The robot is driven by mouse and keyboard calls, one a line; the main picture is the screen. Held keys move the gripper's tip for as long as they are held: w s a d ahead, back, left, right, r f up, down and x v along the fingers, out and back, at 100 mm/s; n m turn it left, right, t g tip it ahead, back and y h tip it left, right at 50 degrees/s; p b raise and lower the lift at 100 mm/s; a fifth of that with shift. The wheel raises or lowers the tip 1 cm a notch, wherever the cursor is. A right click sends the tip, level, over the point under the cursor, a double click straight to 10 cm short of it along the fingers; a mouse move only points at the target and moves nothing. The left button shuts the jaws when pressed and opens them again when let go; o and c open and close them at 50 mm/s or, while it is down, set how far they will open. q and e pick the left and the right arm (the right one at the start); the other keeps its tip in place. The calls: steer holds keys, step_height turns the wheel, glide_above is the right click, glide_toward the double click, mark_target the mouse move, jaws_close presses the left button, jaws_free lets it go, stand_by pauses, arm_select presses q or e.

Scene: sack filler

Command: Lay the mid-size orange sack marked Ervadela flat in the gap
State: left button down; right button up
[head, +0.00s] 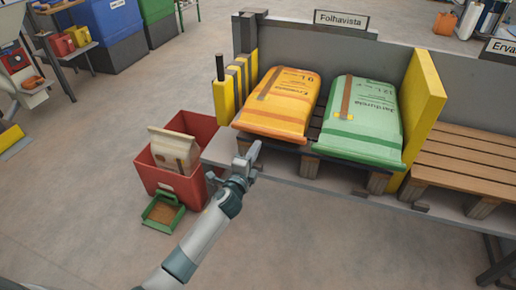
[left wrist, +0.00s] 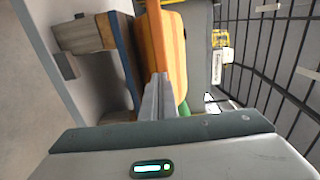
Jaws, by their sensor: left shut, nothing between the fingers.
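The orange sack (head: 283,103) lies flat on a wooden pallet in the left bay, left of the green sack (head: 358,120). Its print, with "9 L", reads upside down in the head view. It lies between the yellow-and-grey posts and the green sack. My left gripper (head: 250,155) is shut and empty, just in front of the orange sack's near edge. In the left wrist view its fingers (left wrist: 158,97) point at the orange sack (left wrist: 172,50); whether they touch it I cannot tell. My right gripper is out of view.
A "Folhavista" sign (head: 341,19) stands above this bay. A yellow divider (head: 420,105) separates it from a bare slatted pallet (head: 470,150) under a sign starting "Erva", cut off. A red crate (head: 205,185) holding a paper bag (head: 174,151) stands left, by a green scoop (head: 163,212).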

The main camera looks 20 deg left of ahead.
arm_select(q)
steer(key=s, duration=0.9)
steer(key=shift+s+a, duration=0.25)
